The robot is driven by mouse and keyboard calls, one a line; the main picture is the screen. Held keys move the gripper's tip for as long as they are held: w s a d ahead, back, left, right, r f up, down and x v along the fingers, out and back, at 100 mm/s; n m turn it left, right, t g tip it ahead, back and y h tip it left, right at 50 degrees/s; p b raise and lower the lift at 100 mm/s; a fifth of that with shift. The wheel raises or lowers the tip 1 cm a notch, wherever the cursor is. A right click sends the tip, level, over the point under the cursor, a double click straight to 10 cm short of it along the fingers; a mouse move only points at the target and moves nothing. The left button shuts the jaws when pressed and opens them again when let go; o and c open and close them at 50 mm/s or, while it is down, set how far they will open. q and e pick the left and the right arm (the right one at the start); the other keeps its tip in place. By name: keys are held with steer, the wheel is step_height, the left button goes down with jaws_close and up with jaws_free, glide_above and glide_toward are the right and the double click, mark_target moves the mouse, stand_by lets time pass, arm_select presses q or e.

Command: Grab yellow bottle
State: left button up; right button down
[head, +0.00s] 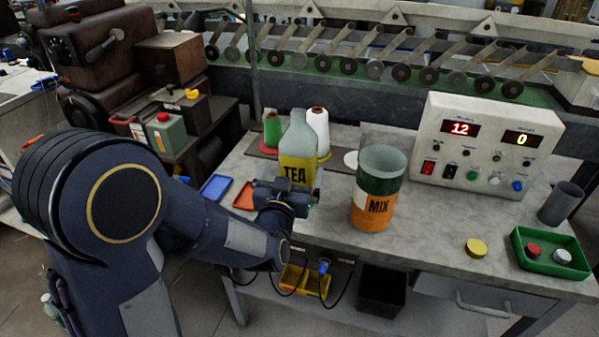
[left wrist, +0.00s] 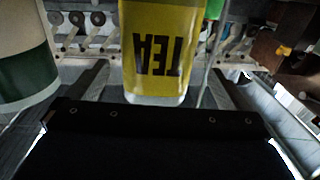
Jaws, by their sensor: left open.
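The bottle with the yellow TEA label (head: 298,168) has a pale, clear upper part and stands upright on the grey table. In the left wrist view the yellow bottle (left wrist: 163,45) appears upside down, between the lines of my two fingers. My left gripper (head: 287,190) is open at the near side of the bottle, low by its base, and hides part of its lower edge. I cannot tell whether the fingers touch it. My right gripper is not in view.
A MIX container (head: 377,190) with an orange band stands close right of the bottle. Thread cones, one white (head: 318,130) and one green (head: 272,128), stand behind it. Blue (head: 215,187) and red (head: 244,196) trays lie left. A control box (head: 487,143) stands at the right.

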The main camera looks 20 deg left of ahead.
arm_select(q)
steer(key=w, duration=0.6)
steer(key=shift+w+p, duration=0.2)
steer(key=shift+p, duration=0.1)
steer(key=shift+c, duration=0.3)
steer(key=c, duration=1)
steer(key=shift+r, duration=0.2)
steer(key=shift+c, duration=0.2)
